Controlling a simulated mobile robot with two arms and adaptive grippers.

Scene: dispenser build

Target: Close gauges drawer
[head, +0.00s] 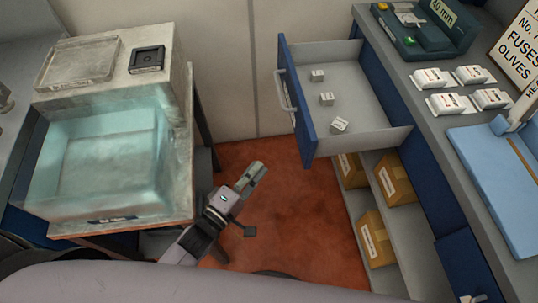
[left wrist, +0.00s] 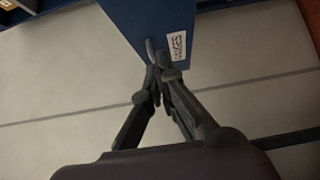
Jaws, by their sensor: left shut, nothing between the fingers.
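The gauges drawer (head: 355,97) is pulled out from the blue cabinet at the right of the head view. Its blue front panel (head: 295,98) with a pale handle (head: 284,90) faces left. Three small white cubes lie inside. In the left wrist view the blue front (left wrist: 155,20) carries a white label reading GAUGES (left wrist: 176,45), with the handle (left wrist: 150,48) beside it. My left gripper (head: 256,172) is shut and empty, below and left of the drawer in the head view. Its fingertips (left wrist: 157,75) appear close to the handle in the wrist view; contact cannot be told. My right gripper is not in view.
Shelves with cardboard boxes (head: 376,240) sit under the drawer. The counter (head: 420,75) at right bears a green device (head: 425,28), white blocks and a blue tray (head: 490,165). A stand with a clear bin (head: 100,165) is at left. Reddish floor (head: 300,210) between is open.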

